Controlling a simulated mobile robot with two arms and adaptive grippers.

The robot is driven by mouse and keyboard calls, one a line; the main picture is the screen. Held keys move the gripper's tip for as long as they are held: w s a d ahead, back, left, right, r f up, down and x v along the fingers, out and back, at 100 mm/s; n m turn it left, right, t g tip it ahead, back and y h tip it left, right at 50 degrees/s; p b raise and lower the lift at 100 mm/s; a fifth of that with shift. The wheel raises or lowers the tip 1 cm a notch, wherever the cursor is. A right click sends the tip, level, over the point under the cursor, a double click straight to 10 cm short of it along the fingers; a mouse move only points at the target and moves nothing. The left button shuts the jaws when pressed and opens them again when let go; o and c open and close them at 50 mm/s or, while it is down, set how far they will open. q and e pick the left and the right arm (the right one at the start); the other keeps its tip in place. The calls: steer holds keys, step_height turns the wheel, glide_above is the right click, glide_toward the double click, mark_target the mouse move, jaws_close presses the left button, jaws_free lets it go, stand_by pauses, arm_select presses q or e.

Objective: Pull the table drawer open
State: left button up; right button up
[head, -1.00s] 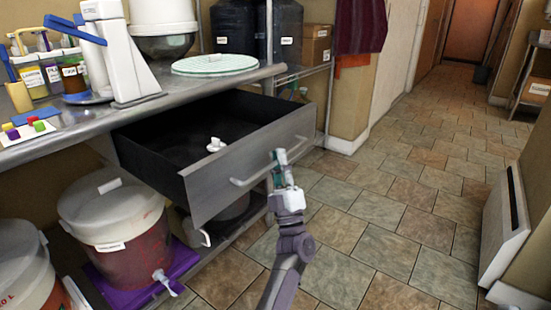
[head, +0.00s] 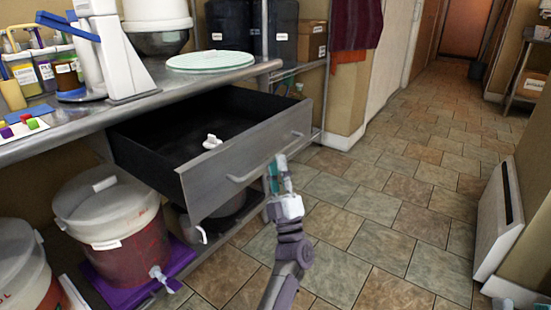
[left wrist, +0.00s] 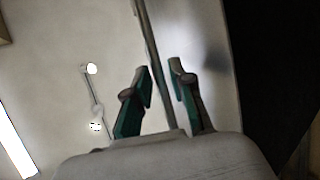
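The table drawer (head: 245,165) is pulled far out, with its dark inside (head: 170,135) showing. Its grey front carries a bar handle (head: 240,178). My left gripper (head: 277,164) is at the middle of the handle, just in front of the drawer front. In the left wrist view the two teal and dark fingers (left wrist: 163,85) stand apart, with the long bar (left wrist: 150,40) running between them, and they do not look closed on it. The grey drawer front (left wrist: 205,50) shows to the right there. My right gripper is not in view.
A small white object (head: 212,142) lies in the drawer. The metal tabletop (head: 130,107) above holds a white stand, jars and a pale green round lid (head: 210,61). A lidded bucket (head: 112,215) stands below left on a purple base. The tiled floor right is clear.

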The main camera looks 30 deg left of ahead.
arm_select(q)
steer(key=v, duration=0.5)
stand_by(0.4)
